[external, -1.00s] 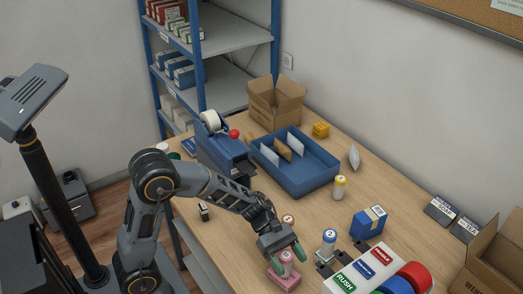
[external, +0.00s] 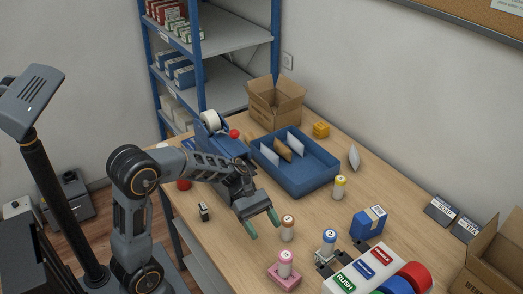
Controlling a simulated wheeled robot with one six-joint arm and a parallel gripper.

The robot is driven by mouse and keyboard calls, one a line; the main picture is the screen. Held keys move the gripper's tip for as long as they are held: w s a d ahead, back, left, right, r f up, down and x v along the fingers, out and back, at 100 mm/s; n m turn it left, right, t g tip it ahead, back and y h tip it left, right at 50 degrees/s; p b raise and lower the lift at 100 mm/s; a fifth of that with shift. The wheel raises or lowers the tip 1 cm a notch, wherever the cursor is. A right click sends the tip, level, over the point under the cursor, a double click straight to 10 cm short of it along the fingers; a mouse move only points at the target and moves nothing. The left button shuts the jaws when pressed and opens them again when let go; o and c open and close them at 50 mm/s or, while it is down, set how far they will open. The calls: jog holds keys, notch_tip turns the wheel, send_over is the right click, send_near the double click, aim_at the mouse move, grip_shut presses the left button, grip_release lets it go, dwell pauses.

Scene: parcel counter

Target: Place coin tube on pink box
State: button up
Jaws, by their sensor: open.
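A pink box (external: 284,280) lies near the front edge of the table. A white coin tube with a pink top (external: 285,262) stands upright on it. My gripper (external: 263,227) is open and empty above the table, behind and to the left of the pink box and apart from the tube. Its green fingertips are spread. Another tube with an orange-brown top (external: 287,229) stands on the table just right of my gripper.
A blue-topped tube (external: 328,241) stands by a dark holder. A yellow-topped tube (external: 339,188) stands beside the blue tray (external: 302,184). A blue box (external: 369,222) and a white stamp board (external: 365,268) are at the right.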

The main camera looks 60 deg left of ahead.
jog(key=s+a+m+t+y, duration=0.2)
jog(key=s+a+m+y, duration=0.2)
jog(key=m, duration=0.4)
jog(key=s+a+f+m+t+y, duration=0.1)
jog(key=s+a+m+y, duration=0.4)
jog(key=s+m+y, duration=0.2)
jog(key=shift+f+m+t+y, duration=0.25)
jog(key=shift+m+t+y, duration=0.15)
jog(key=shift+m+y, duration=0.65)
